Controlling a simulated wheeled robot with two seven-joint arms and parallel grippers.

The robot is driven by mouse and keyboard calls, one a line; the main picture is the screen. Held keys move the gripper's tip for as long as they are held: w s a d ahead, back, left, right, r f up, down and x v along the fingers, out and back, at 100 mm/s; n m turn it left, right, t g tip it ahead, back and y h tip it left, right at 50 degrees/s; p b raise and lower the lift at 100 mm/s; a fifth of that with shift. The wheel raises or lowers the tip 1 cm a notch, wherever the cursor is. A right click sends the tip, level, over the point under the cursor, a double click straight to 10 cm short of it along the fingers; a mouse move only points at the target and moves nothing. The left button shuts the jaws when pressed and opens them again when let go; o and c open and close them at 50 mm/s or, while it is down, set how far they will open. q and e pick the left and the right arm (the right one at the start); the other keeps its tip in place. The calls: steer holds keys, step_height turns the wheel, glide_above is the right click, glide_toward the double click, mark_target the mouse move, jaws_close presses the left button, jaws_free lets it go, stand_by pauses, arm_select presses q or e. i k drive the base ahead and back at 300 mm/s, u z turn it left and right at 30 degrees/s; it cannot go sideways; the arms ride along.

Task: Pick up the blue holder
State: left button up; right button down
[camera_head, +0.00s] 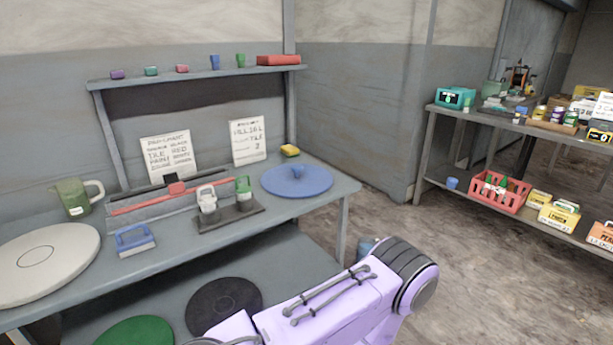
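A small blue piece with a raised handle (135,240) lies near the front edge of the grey workbench, left of centre; it looks most like the blue holder. A round blue disc with a central knob (297,181) lies at the bench's right end. A purple arm link of mine crosses the bottom middle of the view, in front of the bench. Neither of my grippers shows, so nothing is seen touching the blue pieces.
The bench (330,208) also carries a pale round disc (45,262), a green jug (72,197), a dark tray (240,220) with a white and a green piece, and two signs. A shelf rack (425,150) stands at right. Open floor lies between.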

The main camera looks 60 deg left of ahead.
mark_target(294, 181)
steer(key=u, duration=0.45)
steer(key=i, duration=0.75)
steer(key=u, duration=0.75)
